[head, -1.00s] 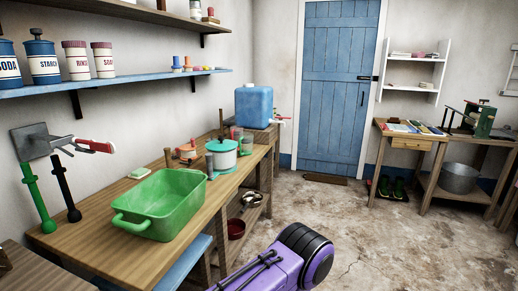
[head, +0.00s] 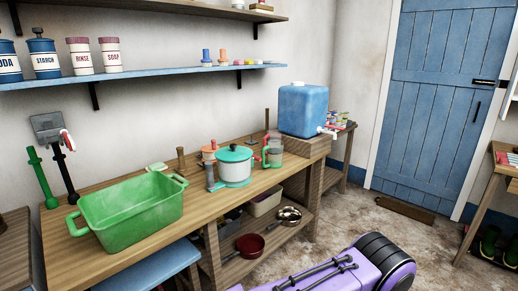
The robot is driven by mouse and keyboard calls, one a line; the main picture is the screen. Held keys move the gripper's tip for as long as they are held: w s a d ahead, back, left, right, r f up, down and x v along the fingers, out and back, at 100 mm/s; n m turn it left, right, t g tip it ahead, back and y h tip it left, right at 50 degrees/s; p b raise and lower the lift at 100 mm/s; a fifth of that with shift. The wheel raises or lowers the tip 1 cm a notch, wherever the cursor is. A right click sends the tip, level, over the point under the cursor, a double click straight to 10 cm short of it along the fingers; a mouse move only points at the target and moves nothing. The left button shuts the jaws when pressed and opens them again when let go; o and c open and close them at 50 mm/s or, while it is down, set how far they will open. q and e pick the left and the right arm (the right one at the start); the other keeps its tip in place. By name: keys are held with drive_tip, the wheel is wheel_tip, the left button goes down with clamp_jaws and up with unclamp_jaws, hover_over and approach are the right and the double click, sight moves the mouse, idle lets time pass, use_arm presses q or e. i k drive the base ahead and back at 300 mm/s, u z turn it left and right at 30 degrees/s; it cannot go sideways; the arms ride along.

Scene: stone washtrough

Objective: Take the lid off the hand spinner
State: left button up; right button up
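The hand spinner looks to be the white tub (head: 234,171) with a teal rim or base, standing upright on the wooden bench. Its teal lid (head: 234,153) with a small knob sits on top. A dark upright part and a teal foot show at its left side; I cannot make out the details. Neither of my grippers is in the head view, and nothing touches the spinner.
A green basin (head: 130,212) stands on the bench left of the spinner. A blue water container (head: 303,109) is on a raised block to the right. Jars line the blue wall shelf (head: 150,75). A blue stool (head: 150,266) stands in front of the bench.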

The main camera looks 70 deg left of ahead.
sight(234, 153)
drive_tip(key=u, duration=0.35)
drive_tip(key=i, duration=1.4)
drive_tip(key=u, duration=1.6)
drive_tip(key=i, duration=0.9)
drive_tip(key=u, duration=1.1)
